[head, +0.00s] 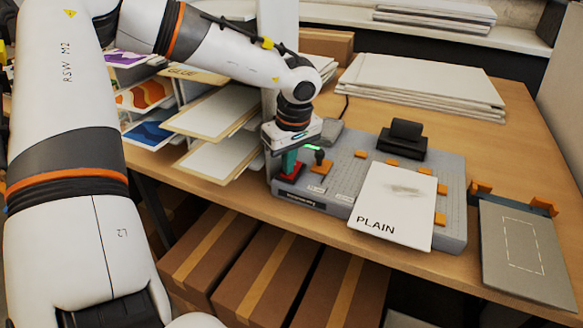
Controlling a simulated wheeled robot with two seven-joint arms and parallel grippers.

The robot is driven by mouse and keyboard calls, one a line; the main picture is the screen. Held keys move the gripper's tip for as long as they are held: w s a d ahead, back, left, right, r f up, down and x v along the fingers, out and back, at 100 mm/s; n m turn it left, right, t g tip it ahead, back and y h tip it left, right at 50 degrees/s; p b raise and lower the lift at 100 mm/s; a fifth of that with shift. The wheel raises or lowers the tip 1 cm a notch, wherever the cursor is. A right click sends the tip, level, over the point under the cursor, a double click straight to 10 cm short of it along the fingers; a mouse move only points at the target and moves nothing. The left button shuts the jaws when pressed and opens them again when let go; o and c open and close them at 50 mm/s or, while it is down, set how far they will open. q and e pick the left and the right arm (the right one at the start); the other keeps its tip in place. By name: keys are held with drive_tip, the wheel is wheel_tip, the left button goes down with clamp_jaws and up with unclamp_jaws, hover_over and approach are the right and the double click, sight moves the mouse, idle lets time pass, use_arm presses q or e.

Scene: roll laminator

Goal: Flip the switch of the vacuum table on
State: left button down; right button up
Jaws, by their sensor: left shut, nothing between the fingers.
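The vacuum table (343,172) is a grey perforated slab with orange stops on the wooden bench. A white card marked PLAIN (383,220) lies on it and overhangs its front edge. At its left end are a lit green strip (312,148), a small dark lever (320,158) and a red part (290,168). My left gripper (289,163) points down at this left end, beside the dark lever and over the red part. It is shut with nothing held. Its tips are small and partly hidden, so I cannot tell whether they touch. My right gripper is out of view.
A black block (402,139) stands at the vacuum table's back. A grey board (525,252) with orange clips lies at the right. White panels (420,82) are stacked behind. A rack of sheets (205,120) stands left, and cardboard boxes (265,275) sit below the bench.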

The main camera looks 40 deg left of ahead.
use_arm(q)
drive_tip(key=shift+r, duration=0.15)
wheel_tip(320, 180, up, 7)
drive_tip(key=p, duration=0.4)
idle(0.8)
